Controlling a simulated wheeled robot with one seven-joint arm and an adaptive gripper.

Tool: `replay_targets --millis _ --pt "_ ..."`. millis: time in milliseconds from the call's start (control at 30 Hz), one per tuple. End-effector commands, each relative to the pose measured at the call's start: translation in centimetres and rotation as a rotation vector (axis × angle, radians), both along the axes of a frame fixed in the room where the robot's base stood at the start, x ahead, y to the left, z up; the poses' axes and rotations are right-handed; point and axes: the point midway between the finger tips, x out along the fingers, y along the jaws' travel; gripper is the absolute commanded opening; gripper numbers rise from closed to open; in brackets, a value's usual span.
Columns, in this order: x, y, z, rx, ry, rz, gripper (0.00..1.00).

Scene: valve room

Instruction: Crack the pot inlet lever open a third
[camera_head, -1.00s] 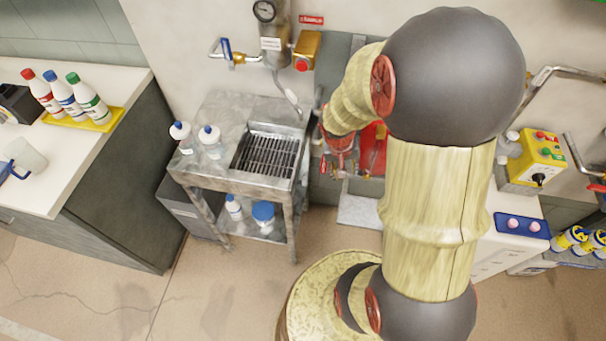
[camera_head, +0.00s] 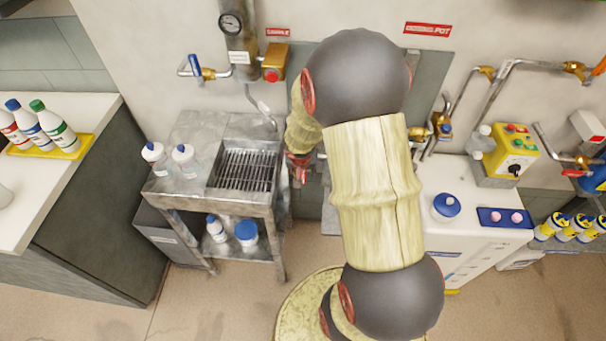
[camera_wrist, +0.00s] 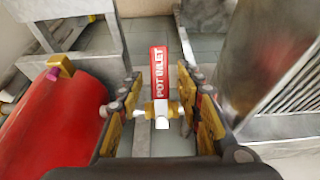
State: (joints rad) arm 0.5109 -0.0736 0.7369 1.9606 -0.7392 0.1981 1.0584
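The pot inlet lever (camera_wrist: 158,72) shows in the wrist view as a red handle with white "POT INLET" lettering. It points away from me, above a brass and pale valve body (camera_wrist: 160,109). My gripper (camera_wrist: 161,92) is open, with one finger on each side of the lever and valve. Gaps show between the fingers and the handle, and nothing is held. In the head view only a small red part of my gripper (camera_head: 298,168) shows beside my arm. The lever is hidden there behind my arm.
A red rounded vessel (camera_wrist: 60,125) lies close left of my gripper in the wrist view. A large grey metal body (camera_wrist: 265,50) stands at right. In the head view, a metal sink stand (camera_head: 190,135) is left of my arm and a white tank (camera_head: 450,225) right.

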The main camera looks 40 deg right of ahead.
Motion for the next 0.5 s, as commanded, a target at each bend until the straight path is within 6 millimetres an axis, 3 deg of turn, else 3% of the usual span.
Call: replay_targets --millis 367,500 --pt "0.23 -0.24 -0.73 0.000 0.000 0.000 0.36" --pt "0.23 -0.24 -0.72 0.000 0.000 0.001 0.29"
